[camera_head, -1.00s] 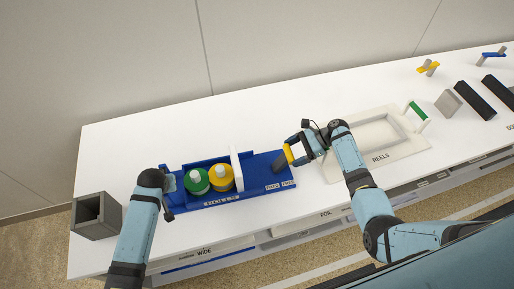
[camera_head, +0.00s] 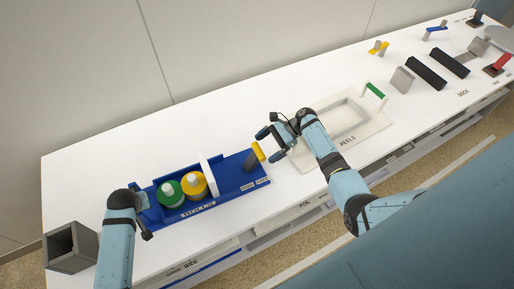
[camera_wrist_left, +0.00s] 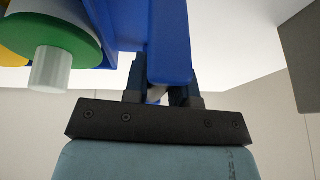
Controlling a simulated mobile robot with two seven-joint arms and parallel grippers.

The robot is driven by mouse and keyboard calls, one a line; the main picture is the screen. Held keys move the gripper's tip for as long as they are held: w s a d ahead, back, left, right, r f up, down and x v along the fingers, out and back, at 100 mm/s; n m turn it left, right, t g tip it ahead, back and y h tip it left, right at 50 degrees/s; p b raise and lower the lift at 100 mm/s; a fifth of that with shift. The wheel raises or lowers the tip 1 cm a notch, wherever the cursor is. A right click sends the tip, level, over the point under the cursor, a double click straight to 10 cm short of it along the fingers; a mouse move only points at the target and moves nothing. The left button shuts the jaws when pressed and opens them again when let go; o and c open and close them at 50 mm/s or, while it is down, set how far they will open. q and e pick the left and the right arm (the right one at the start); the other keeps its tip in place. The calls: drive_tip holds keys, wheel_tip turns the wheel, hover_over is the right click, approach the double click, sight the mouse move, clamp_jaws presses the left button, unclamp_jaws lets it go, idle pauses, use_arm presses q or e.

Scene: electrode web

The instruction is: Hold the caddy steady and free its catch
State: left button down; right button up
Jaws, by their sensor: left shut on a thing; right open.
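The blue caddy (camera_head: 230,181) lies on the white table. It holds a green roll (camera_head: 171,196) and a yellow roll (camera_head: 194,187), with a white upright panel (camera_head: 209,174) beside them. At its right end stands the catch (camera_head: 251,161), a grey lever with a yellow top, tilted up to the right. My left gripper (camera_head: 142,208) is shut on the caddy's left end; the left wrist view shows the blue wall (camera_wrist_left: 168,45) between its fingers. My right gripper (camera_head: 268,144) is open and empty, just right of the catch, seemingly apart from it.
A grey square tube (camera_head: 70,247) stands at the left table corner. Grey and black blocks (camera_head: 426,73) lie farther right. The table behind the caddy is clear.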

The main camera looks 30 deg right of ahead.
use_arm(q)
drive_tip(key=shift+s+a+f, duration=0.15)
drive_tip(key=shift+f, duration=0.1)
use_arm(e)
drive_tip(key=v, duration=1)
drive_tip(key=shift+s+d+r, duration=0.1)
drive_tip(key=shift+s+d, duration=0.1)
drive_tip(key=shift+d, duration=0.2)
use_arm(q)
drive_tip(key=c, duration=1.4)
unclamp_jaws()
drive_tip(key=shift+r, duration=0.2)
drive_tip(key=o, duration=0.4)
drive_tip(key=shift+w, duration=0.2)
drive_tip(key=shift+o, duration=0.7)
drive_tip(key=shift+w+f, duration=0.1)
use_arm(e)
drive_tip(key=shift+w+a, duration=0.1)
drive_tip(key=shift+w, duration=0.1)
use_arm(q)
drive_tip(key=shift+f, duration=0.15)
drive_tip(key=shift+s+r, duration=0.25)
drive_tip(key=shift+r, duration=0.2)
use_arm(e)
drive_tip(key=shift+s, duration=0.1)
use_arm(q)
drive_tip(key=v, duration=1.1)
drive_tip(key=shift+r, duration=0.2)
